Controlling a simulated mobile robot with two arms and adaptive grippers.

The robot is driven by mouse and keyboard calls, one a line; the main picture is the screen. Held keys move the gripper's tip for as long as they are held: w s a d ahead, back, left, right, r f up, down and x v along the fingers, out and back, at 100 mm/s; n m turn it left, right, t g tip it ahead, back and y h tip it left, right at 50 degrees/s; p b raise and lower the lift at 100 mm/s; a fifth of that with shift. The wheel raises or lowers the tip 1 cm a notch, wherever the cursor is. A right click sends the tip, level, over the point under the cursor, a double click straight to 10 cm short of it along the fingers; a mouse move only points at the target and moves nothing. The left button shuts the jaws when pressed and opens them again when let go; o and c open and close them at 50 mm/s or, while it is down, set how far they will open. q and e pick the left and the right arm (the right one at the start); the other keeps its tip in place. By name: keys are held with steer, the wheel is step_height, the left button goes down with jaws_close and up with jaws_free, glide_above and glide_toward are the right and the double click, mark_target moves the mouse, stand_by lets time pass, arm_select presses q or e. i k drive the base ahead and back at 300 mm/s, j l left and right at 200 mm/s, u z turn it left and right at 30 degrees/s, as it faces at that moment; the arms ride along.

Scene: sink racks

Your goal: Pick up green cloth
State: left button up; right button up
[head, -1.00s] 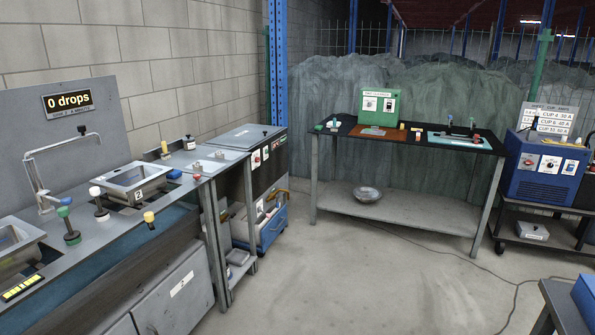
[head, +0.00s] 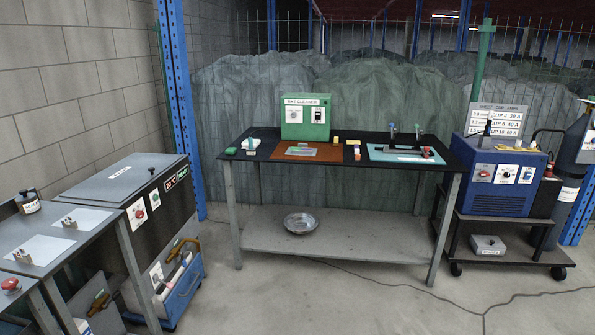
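No item is clearly a green cloth. A low item with some green (head: 300,150) lies on the brown mat (head: 285,155) in front of the green cleaner box (head: 306,117). Neither of my grippers is in view.
A grey cabinet (head: 115,180) and side bench (head: 45,235) stand at the left. A blue welder (head: 500,180) stands on a cart at the right. A metal bowl (head: 300,223) rests on the table's lower shelf. A cable crosses the otherwise open floor ahead.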

mark_target(229, 151)
steer(key=i+u, duration=0.1)
steer(key=i, duration=0.8)
steer(key=i+l, duration=0.2)
steer(key=i, duration=0.75)
steer(key=j+u, duration=0.05)
